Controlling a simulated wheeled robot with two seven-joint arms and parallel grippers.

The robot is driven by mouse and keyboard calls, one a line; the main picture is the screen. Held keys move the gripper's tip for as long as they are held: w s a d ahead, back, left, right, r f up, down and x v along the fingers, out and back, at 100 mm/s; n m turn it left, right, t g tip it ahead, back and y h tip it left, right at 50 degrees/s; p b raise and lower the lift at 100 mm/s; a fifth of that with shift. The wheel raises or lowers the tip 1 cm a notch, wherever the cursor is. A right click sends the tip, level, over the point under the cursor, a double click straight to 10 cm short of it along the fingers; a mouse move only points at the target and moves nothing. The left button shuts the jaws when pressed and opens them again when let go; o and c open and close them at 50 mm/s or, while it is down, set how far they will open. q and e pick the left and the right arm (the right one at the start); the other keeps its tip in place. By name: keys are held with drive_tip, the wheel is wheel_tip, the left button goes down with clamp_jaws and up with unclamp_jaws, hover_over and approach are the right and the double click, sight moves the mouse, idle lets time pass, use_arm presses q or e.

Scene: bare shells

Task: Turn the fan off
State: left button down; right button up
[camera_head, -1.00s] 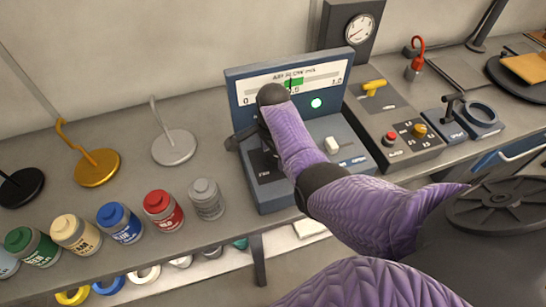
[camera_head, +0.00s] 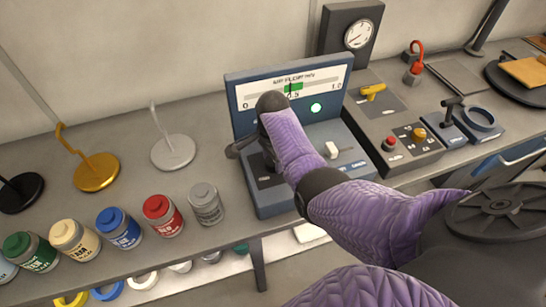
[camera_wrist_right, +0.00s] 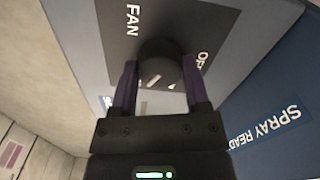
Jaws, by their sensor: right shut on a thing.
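The blue fan and spray console (camera_head: 264,205) stands on the bench, with an upright gauge face (camera_head: 310,82) at its back. The gauge needle is near 0.5, in the green band, and a green lamp (camera_head: 316,108) is lit. My right gripper (camera_wrist_right: 162,80) is shut on a dark rounded knob (camera_wrist_right: 163,58) on the dark plate marked FAN (camera_wrist_right: 131,20). The letters OF show beside the knob; the rest of that word is hidden. In the head view my right forearm covers the knob. My left gripper is not in view.
A pale rocker switch (camera_head: 333,151) is right of my arm. A grey control box (camera_head: 400,132) with a yellow lever stands to the right. Several paint jars (camera_head: 162,215) and round stands (camera_head: 173,152) are to the left.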

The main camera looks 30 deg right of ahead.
drive_tip(key=shift+r+n+p, duration=0.15)
drive_tip(key=shift+n+p, duration=0.65)
drive_tip(key=shift+n, duration=0.4)
drive_tip(key=shift+n+p, duration=0.45)
drive_tip(key=shift+n, duration=0.45)
drive_tip(key=n, duration=0.2)
drive_tip(key=shift+n+p, duration=0.4)
drive_tip(key=n, duration=0.3)
drive_tip(key=shift+p, duration=0.3)
drive_tip(key=n, duration=0.6)
drive_tip(key=shift+n, duration=0.4)
drive_tip(key=n, duration=0.4)
drive_tip(key=shift+p, duration=0.3)
drive_tip(key=shift+n, duration=1.3)
